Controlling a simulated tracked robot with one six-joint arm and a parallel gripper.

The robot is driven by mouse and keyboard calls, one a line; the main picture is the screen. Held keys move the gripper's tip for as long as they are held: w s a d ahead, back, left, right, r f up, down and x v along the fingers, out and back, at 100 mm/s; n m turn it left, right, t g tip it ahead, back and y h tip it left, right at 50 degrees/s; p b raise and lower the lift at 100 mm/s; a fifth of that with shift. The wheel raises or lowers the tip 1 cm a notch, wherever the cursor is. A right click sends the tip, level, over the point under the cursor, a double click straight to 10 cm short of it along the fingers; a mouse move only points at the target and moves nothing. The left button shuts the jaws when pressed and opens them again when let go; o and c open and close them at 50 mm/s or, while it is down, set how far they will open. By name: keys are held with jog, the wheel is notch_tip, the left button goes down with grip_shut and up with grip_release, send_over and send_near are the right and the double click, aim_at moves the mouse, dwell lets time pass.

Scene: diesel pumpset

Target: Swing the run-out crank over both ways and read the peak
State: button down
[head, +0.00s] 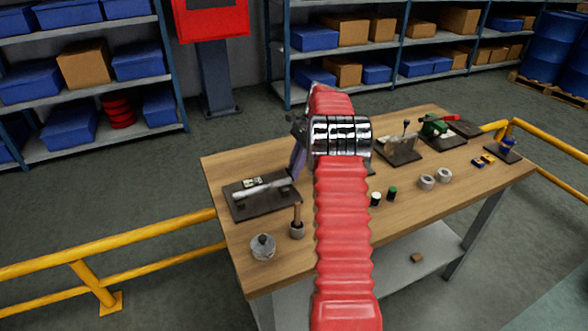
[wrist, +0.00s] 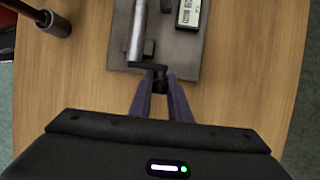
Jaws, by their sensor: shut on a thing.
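The run-out fixture has a dark base plate (head: 262,207) on the left part of the workbench, with a silver shaft (head: 258,190) lying across it. In the wrist view the shaft (wrist: 137,32) ends in a small black crank (wrist: 142,66) on the near side. A gauge with a pale display (wrist: 189,13) stands on the plate beside the shaft; its digits are too small to read. My gripper (wrist: 158,84) has its purple fingers shut on the crank's end. In the head view my gripper (head: 296,165) is partly hidden by my red-sleeved arm.
More fixtures, such as a green one (head: 436,127), and grey rings (head: 427,182) sit to the right. Yellow rails (head: 150,236) run beside the bench.

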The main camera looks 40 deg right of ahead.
dwell(0.3)
jog(key=c, duration=1.7)
grip_release()
jog(key=shift+o, duration=0.2)
jog(key=v, duration=1.3)
jog(key=shift+r, duration=0.3)
jog(key=shift+d, duration=0.1)
